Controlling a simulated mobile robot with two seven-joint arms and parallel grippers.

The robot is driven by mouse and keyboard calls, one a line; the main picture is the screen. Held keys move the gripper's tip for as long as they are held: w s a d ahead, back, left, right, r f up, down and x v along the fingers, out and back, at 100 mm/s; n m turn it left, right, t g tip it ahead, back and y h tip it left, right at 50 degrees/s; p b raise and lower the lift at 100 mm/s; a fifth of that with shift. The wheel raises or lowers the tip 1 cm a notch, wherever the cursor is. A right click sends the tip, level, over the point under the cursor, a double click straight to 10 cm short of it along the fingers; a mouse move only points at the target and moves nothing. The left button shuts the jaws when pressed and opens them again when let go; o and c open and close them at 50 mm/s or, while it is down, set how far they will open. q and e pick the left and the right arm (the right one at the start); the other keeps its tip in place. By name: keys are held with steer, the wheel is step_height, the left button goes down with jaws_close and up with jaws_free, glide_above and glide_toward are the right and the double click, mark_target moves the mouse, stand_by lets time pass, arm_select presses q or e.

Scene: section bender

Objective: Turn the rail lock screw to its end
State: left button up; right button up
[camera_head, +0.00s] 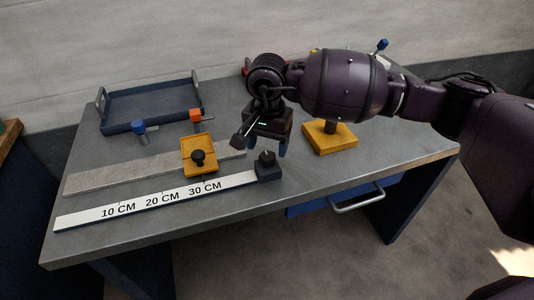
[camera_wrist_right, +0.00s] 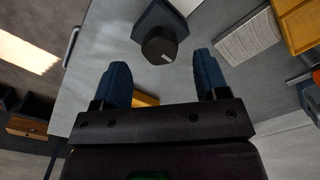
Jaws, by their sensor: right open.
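A black knob, which I take to be the rail lock screw (camera_head: 266,157), sits on a dark block (camera_head: 268,174) at the right end of the white ruler rail (camera_head: 150,202). In the right wrist view the knob (camera_wrist_right: 160,45) shows a white mark on its rim. My right gripper (camera_head: 267,146) is above and just behind the knob, its blue fingers pointing down. In the wrist view the fingers (camera_wrist_right: 163,65) are open and empty, and the knob lies beyond their tips, apart from them. My left gripper is not in view.
A yellow slider (camera_head: 190,168) with its own black knob sits over a grey bar (camera_head: 120,176). A blue tray (camera_head: 150,99) stands at the back left, with blue and orange-headed pieces near it. A yellow base (camera_head: 336,143) stands right of my gripper. A drawer handle (camera_head: 357,202) juts out in front.

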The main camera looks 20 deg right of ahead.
mark_target(267, 156)
step_height(267, 156, down, 2)
steer(key=shift+f, duration=0.75)
steer(key=c, duration=0.9)
